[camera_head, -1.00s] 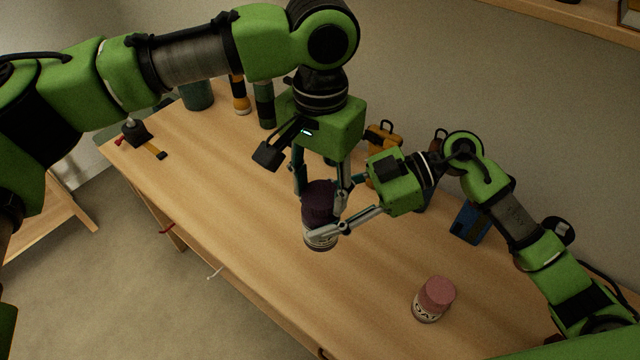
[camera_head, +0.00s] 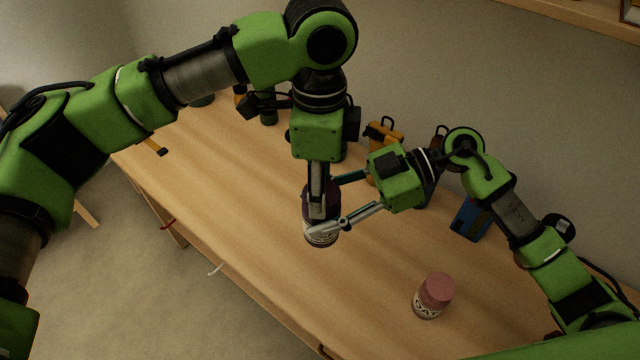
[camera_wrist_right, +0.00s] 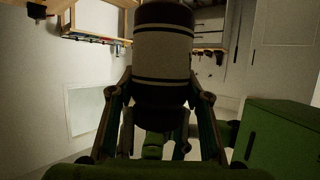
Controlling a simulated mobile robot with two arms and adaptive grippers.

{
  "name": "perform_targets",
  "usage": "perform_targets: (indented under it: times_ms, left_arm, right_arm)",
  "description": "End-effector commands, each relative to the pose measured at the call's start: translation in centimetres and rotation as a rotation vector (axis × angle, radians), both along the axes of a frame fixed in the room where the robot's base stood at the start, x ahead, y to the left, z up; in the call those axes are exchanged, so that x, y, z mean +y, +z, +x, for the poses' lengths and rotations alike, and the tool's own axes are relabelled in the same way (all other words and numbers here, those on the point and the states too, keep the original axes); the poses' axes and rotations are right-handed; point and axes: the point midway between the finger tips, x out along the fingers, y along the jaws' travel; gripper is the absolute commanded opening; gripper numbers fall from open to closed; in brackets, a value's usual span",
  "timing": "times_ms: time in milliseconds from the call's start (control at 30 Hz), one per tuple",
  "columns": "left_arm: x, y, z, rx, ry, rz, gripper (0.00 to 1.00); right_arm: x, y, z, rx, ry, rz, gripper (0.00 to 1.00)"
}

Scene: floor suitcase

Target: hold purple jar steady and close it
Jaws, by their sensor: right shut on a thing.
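The purple jar (camera_head: 321,237) stands upright on the workbench, with a dark purple lid and a pale label. My right gripper (camera_head: 322,205) is shut on the jar's body from the right side. My left gripper (camera_head: 316,212) points straight down over the jar, its fingers seen edge-on in front of the lid. In the right wrist view the jar (camera_wrist_right: 162,55) appears upside down between the right fingers, and the left fingers lie close on both sides of the lid, seeming to grip it. Whether the lid is fully seated is hidden.
A pink-lidded jar (camera_head: 435,294) stands on the workbench (camera_head: 240,200) at the front right. A blue box (camera_head: 470,217) and a yellow object (camera_head: 384,135) are near the back edge. The bench left of the purple jar is clear.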

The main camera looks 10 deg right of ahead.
Motion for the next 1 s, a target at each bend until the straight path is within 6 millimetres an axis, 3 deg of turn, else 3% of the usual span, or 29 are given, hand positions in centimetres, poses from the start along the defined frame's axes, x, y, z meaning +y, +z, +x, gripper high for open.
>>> perform_targets:
  times_ms: [800, 1000]
  left_arm:
    - [-0.36, -0.04, 0.4, -0.001, -1.673, -0.001, 0.33]
    - [-0.44, -0.06, 0.38, -0.001, -2.012, 0.0, 0.33]
  right_arm:
    - [-0.02, -0.01, -0.08, 0.0, 0.002, -0.001, 0.0]
    - [-0.01, -0.02, -0.11, 0.0, 0.003, -0.001, 0.0]
